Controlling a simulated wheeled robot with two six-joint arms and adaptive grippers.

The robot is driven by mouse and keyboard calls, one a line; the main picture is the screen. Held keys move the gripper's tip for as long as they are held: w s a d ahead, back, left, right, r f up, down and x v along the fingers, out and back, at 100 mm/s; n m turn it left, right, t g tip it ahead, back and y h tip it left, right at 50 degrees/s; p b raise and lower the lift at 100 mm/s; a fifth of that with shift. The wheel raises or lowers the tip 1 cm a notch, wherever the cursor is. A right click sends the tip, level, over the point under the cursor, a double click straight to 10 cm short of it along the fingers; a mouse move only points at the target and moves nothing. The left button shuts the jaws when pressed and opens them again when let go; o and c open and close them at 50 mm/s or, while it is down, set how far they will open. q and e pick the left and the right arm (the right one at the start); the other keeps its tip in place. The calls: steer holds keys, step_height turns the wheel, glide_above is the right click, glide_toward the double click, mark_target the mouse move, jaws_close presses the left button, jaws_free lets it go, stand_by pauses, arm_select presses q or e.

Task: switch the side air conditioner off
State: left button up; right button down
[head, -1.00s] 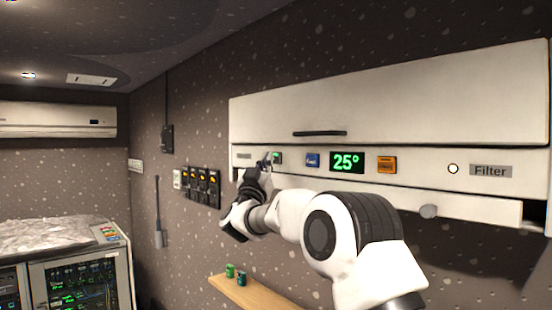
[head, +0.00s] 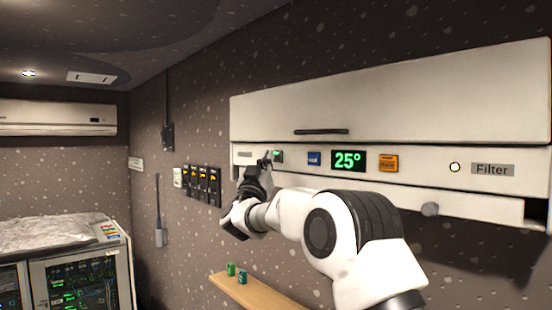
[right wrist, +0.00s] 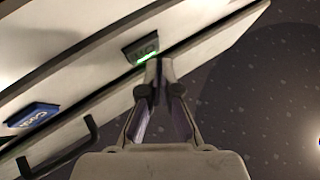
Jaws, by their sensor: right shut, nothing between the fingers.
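The large white air conditioner (head: 390,105) hangs on the wall at the right, with its green display (head: 348,161) lit at 25°. Its power button (head: 278,156) glows green at the left of the panel; in the right wrist view the button (right wrist: 141,50) also glows green. My right gripper (head: 266,160) is shut and empty, its tips at the panel beside this button. In the right wrist view the gripper tips (right wrist: 160,66) are right beside the button; I cannot tell whether they touch it. My left gripper is not in view.
A blue button (head: 314,159) and an orange button (head: 388,163) flank the display. Another white air conditioner (head: 50,118) hangs on the far left wall. Several dark wall switches (head: 202,184) are left of my gripper. A wooden shelf (head: 262,294) with two small cans is below.

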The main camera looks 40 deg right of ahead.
stand_by(0.3)
steer(key=shift+d, duration=0.45)
steer(key=shift+a, duration=0.5)
steer(key=shift+a, duration=0.1)
steer(key=a, duration=0.4)
steer(key=a+b, duration=0.1)
steer(key=shift+s+a, duration=0.25)
steer(key=shift+a, duration=0.15)
steer(key=shift+d, duration=0.1)
